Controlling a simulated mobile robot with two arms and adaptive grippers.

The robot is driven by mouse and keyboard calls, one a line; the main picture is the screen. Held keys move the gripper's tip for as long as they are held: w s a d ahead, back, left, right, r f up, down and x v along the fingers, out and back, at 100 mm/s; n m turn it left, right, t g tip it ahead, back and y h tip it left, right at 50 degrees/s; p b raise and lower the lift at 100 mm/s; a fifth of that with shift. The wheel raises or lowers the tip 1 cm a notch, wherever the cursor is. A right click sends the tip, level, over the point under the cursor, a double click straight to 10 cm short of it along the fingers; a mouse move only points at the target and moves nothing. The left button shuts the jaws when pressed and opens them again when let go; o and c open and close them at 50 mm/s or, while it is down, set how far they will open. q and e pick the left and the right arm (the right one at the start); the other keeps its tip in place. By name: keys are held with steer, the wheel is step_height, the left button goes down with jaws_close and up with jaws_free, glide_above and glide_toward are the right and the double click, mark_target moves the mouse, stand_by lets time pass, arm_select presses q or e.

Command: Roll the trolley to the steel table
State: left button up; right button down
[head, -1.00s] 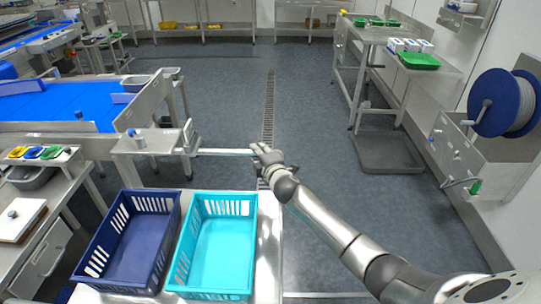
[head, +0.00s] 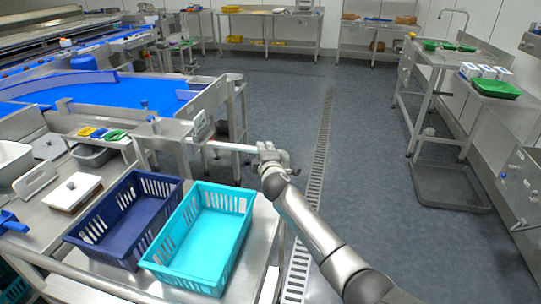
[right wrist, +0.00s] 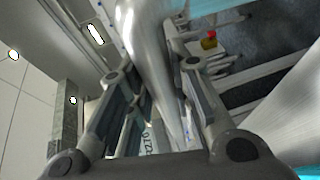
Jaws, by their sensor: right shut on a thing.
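The trolley (head: 262,228) has a bare steel top edge beside a navy crate (head: 128,225) and a turquoise crate (head: 205,235); both crates look empty. My right gripper (head: 268,150) is shut on the trolley's pale handle bar (head: 228,147) at its far side. In the right wrist view a shiny steel bar (right wrist: 148,50) runs between the fingers of my right gripper (right wrist: 155,75). A steel table (head: 470,62) with green trays and white boxes stands at the right wall; other steel tables (head: 268,13) stand at the back. My left gripper is out of view.
A blue conveyor (head: 85,92) and a steel bench with a white board (head: 72,191) lie close on the left. A grey floor tray (head: 452,187) lies under the right table. The floor along the drain (head: 318,165) is clear.

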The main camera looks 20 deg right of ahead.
steer(key=shift+a, duration=0.1)
steer(key=c, duration=1.7)
jaws_free()
steer(key=o, duration=0.4)
steer(key=shift+w+a, duration=0.15)
steer(key=shift+a, duration=0.05)
steer(key=shift+d, duration=0.15)
steer(key=shift+s, duration=0.25)
steer(key=s+a+r, duration=0.1)
steer(key=s+r, duration=0.1)
steer(key=s, duration=0.9)
steer(key=shift+s+a, duration=0.2)
